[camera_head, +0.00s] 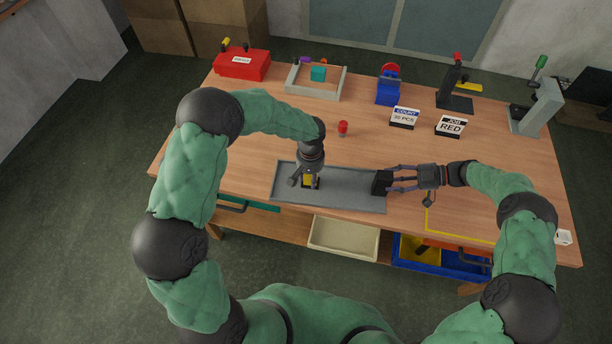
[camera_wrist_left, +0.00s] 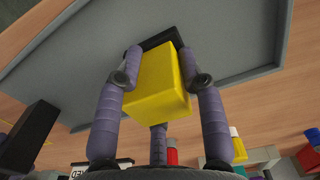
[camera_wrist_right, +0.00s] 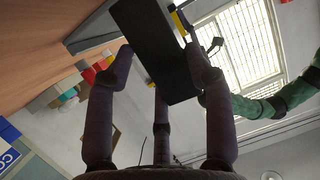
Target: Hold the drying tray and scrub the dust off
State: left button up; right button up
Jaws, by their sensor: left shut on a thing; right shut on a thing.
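The grey drying tray (camera_head: 340,194) lies flat along the table's front edge, and its surface also shows in the left wrist view (camera_wrist_left: 225,30). My left gripper (camera_head: 308,181) is over the left part of the tray, pointing down, shut on a yellow block with a black underside (camera_wrist_left: 160,85). The black underside is at the tray floor; I cannot tell whether it touches. My right gripper (camera_head: 391,181) comes from the right and is shut on a black block-shaped grip (camera_head: 381,183) at the tray's right end, large in the right wrist view (camera_wrist_right: 155,50). No dust can be made out.
Behind the tray stand a small red-topped piece (camera_head: 343,128), a COUNT sign (camera_head: 404,117) and a RED job sign (camera_head: 450,126). Bins (camera_head: 343,237) sit below the table.

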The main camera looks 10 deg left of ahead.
pick_arm(q)
jog(key=shift+d+f, duration=0.2)
jog(key=shift+d, duration=1.55)
jog(key=shift+w+d+r, duration=0.15)
jog(key=shift+w+d, duration=0.05)
jog(key=shift+d, duration=1.1)
jog(key=shift+w+d+r, duration=0.1)
jog(key=shift+w+d, duration=0.1)
jog(key=shift+d, duration=1.05)
jog(key=shift+s+a+f, duration=0.1)
jog(key=shift+s+a, duration=0.1)
jog(key=shift+a, duration=1.1)
jog(key=shift+s+a+f, duration=0.1)
jog(key=shift+s+a, duration=0.05)
jog(key=shift+a, duration=1.1)
jog(key=shift+s+a+r, duration=0.1)
jog(key=shift+a, duration=1.1)
jog(key=shift+s+a+r, duration=0.1)
jog(key=shift+a, duration=1.1)
jog(key=shift+s+a+f, duration=0.15)
jog(key=shift+a, duration=1)
jog(key=shift+s+a+f, duration=0.1)
jog(key=shift+s+a, duration=0.05)
jog(key=shift+a, duration=1)
jog(key=shift+a, duration=0.1)
